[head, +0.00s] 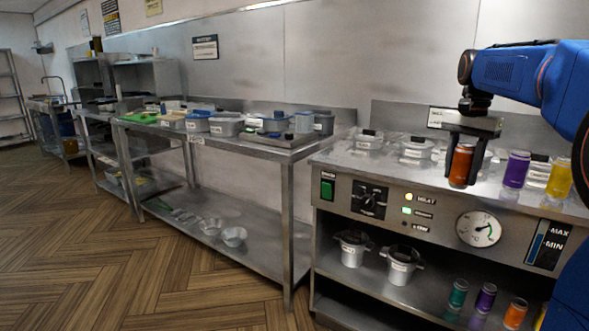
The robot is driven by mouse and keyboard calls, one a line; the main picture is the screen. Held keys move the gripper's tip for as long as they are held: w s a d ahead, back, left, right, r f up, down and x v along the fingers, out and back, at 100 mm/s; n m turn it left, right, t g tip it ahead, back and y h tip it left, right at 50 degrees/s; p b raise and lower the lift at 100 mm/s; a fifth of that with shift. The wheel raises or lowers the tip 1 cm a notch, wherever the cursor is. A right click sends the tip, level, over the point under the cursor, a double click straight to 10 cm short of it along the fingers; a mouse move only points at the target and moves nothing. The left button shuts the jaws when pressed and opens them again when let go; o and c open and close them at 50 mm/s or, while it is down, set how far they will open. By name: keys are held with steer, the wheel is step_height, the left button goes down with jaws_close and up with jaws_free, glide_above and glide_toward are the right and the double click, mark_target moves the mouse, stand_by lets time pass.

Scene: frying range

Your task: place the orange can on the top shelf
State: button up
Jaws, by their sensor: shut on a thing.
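My gripper (461,176) is shut on an orange can (461,163), which is upright between the two dark fingers. It is at the front edge of the top shelf (345,158) of the steel range unit, left of a purple can (516,169). I cannot tell whether its base touches the surface. A second orange can (515,312) stands on the unit's lower shelf at the bottom right.
A yellow can (559,178) stands right of the purple one. Lidded containers (416,148) sit behind. The lower shelf holds metal pots (402,264), a green can (458,293) and another purple can (485,297). A steel table (255,150) stands left.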

steer(key=w+a+f+n, duration=0.3)
steer(key=a+f, duration=0.1)
steer(key=f, duration=1.8)
steer(key=w+a+f+n, duration=0.3)
steer(key=a+f+n, duration=0.1)
steer(key=f, duration=1.8)
steer(key=w+a+f+n, duration=0.4)
steer(key=a+f, duration=0.2)
steer(key=f, duration=1.6)
steer(key=shift+a+f, duration=0.15)
steer(key=shift+f, duration=0.05)
